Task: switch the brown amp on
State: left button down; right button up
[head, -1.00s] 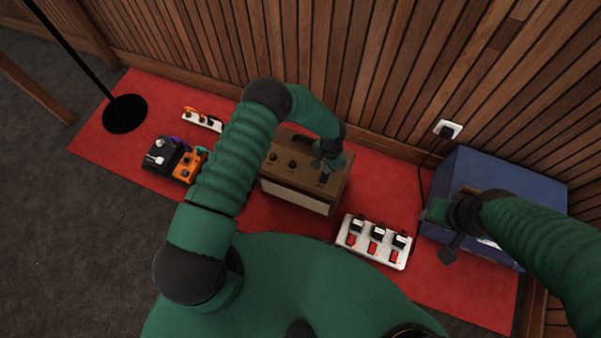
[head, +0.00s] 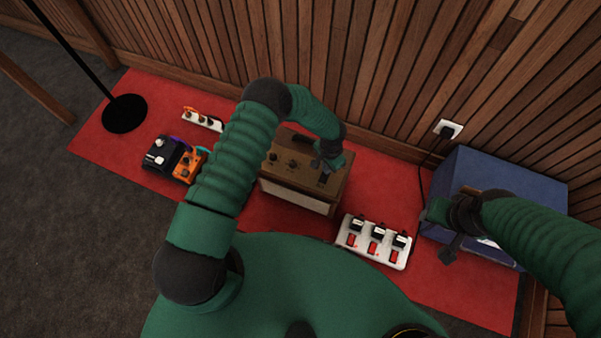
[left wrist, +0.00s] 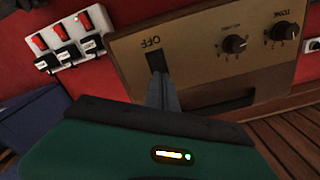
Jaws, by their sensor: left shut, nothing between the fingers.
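The brown amp (head: 295,195) stands on the red mat near the wall, with its control panel facing up. In the left wrist view the amp panel (left wrist: 195,50) shows two dark knobs and a dark switch (left wrist: 156,60) beside the word OFF. My left gripper (head: 325,178) is shut and empty, its fingertips at the switch; in the left wrist view the fingers (left wrist: 160,85) partly cover it. I cannot tell whether they touch it or which way it is set. My right gripper (head: 443,233) hangs by the blue box, its jaws unclear.
A white power strip (head: 374,242) with red switches lies right of the amp. A blue box (head: 490,175) stands farther right, near a wall socket (head: 448,129). Pedals (head: 175,160) and a smaller strip (head: 202,121) lie left. The slatted wall (head: 350,70) is close behind.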

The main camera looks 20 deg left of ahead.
pick_arm(q)
jog(key=shift+f+b, duration=0.6)
jog(key=shift+f, duration=0.2)
jog(key=shift+r, duration=0.15)
notch_tip(320, 180, up, 7)
jog(key=p, duration=0.6)
dwell(0.4)
